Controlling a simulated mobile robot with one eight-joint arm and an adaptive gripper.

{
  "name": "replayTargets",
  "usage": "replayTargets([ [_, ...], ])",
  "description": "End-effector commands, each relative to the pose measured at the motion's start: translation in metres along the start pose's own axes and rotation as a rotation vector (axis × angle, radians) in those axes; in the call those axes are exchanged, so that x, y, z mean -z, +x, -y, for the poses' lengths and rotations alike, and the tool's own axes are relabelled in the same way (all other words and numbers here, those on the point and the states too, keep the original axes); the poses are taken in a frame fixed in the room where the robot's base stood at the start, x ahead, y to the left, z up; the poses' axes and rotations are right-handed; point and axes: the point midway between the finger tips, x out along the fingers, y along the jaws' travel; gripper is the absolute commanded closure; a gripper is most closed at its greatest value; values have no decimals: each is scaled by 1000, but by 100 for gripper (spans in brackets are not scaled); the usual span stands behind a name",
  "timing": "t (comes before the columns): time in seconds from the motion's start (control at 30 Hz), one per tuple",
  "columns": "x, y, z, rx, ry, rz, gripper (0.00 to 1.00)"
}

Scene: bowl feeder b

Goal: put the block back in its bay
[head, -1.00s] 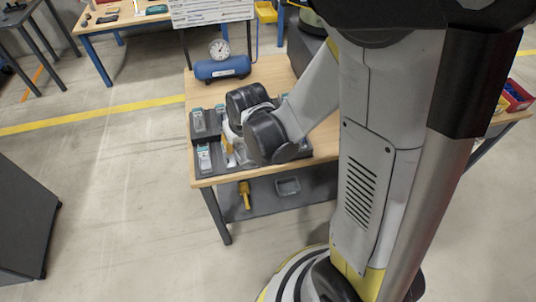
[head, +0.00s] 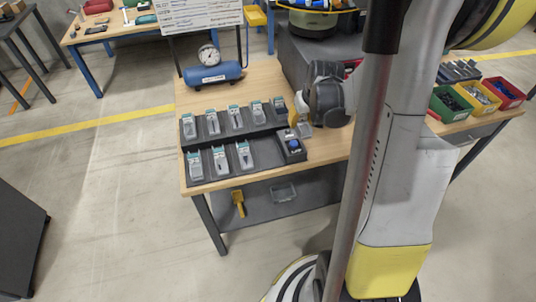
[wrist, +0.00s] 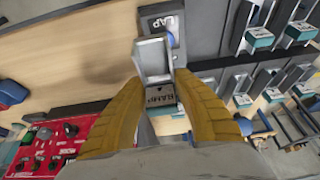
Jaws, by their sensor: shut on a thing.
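My gripper (head: 301,114), with yellow fingers, is at the right end of the dark rack (head: 261,140) on the wooden table. In the wrist view my gripper (wrist: 164,82) is shut on a light grey block (wrist: 152,58). The block (head: 305,131) shows small in the head view, beside the single bay (head: 291,146) at the rack's front right. That bay holds something blue. In the wrist view a dark bay (wrist: 160,20) with a printed label lies behind the block, with some blue at its right. The block hides part of it. I cannot tell whether they touch.
Several grey blocks with white and teal labels (head: 236,117) stand in two rows of the rack. A blue air tank with a gauge (head: 212,73) stands behind. Green, yellow and red bins (head: 478,95) are at the right. Bare tabletop (head: 330,147) lies right of the rack.

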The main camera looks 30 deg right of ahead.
Motion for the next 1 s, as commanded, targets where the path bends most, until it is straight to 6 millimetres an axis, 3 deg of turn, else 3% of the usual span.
replayTargets([
  [0.07, -1, 4, -4, -2, 6, -1, 100],
  [0.17, -3, 14, 8, -2, 6, -1, 100],
  [0.4, -10, 52, 68, -1, 2, -1, 100],
  [0.6, -12, 70, 100, -3, 6, 0, 100],
  [0.77, -14, 75, 106, -4, 8, -1, 100],
  [1.0, -28, 108, 106, -4, 9, -1, 100],
])
